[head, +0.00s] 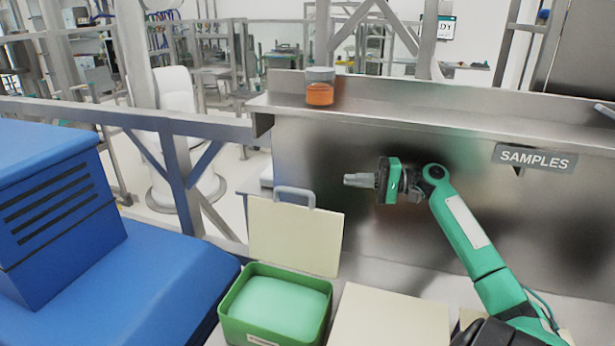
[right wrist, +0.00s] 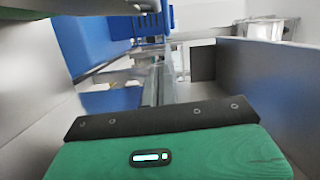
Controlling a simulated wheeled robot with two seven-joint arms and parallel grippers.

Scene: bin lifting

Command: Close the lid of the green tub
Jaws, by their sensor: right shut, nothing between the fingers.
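The green tub (head: 240,331) stands at the bottom middle of the head view, with a pale green fill inside. Its cream lid (head: 294,237) stands open, upright at the tub's back edge, with a grey handle (head: 295,193) on its top edge. My right gripper (head: 347,180) is shut and empty. It points left, above and to the right of the lid, apart from it, in front of the metal panel. In the right wrist view the gripper's green body (right wrist: 170,155) fills the bottom, and neither tub nor lid can be made out. My left gripper is not in view.
A cream surface (head: 390,318) lies right of the tub. A blue machine (head: 110,270) stands at the left. A steel panel with a ledge (head: 440,125) rises behind, bearing an orange jar (head: 320,92) and a SAMPLES sign (head: 535,158). The space between gripper and lid is clear.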

